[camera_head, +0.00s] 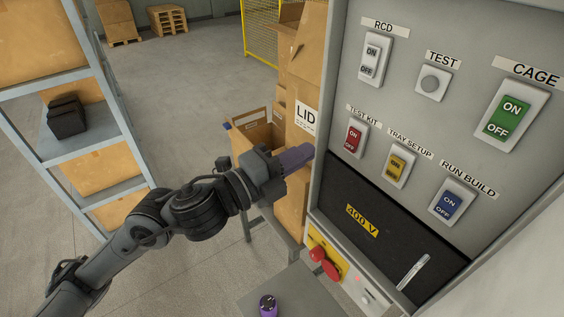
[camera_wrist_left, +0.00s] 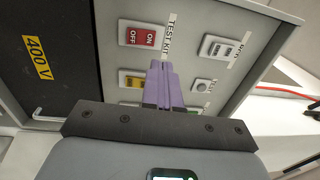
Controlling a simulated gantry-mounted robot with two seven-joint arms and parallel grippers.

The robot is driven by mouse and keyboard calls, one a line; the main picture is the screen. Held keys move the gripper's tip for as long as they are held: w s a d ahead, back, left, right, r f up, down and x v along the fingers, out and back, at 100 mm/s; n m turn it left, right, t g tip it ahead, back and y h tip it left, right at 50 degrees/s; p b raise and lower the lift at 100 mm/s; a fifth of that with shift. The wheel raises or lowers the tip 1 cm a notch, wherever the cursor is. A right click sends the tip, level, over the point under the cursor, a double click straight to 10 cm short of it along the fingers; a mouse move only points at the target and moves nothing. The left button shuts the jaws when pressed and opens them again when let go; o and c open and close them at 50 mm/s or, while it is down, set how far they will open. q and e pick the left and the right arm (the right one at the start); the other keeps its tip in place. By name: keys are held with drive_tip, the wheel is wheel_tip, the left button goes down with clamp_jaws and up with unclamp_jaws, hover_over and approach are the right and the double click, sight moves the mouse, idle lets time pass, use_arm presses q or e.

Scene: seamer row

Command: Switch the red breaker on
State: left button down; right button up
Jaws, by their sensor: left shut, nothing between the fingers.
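The red breaker (camera_head: 354,139) is a small rocker in a white frame under the label TEST KIT on the grey panel. It is marked ON above OFF, and I cannot tell which side is pressed in. It also shows in the left wrist view (camera_wrist_left: 142,38), turned sideways. My left gripper (camera_head: 309,153) has purple fingers, shut and empty. In the head view they are left of the panel edge, apart from the breaker. In the left wrist view the fingertips (camera_wrist_left: 160,66) appear just below the red breaker. My right gripper is in neither view.
Close by are the yellow breaker (camera_head: 397,167), blue breaker (camera_head: 452,202), white RCD switch (camera_head: 374,60), TEST button (camera_head: 432,83) and large green CAGE switch (camera_head: 511,116). Below are a black 400 V cover (camera_head: 385,225) and red stop button (camera_head: 331,270). Cardboard boxes (camera_head: 300,100) stand left of the panel.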

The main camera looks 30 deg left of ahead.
use_arm(q)
drive_tip(key=shift+r+v, duration=0.15)
drive_tip(key=shift+v, duration=0.75)
drive_tip(key=shift+r+v, duration=0.2)
drive_tip(key=shift+v, duration=0.65)
drive_tip(key=shift+f, duration=0.1)
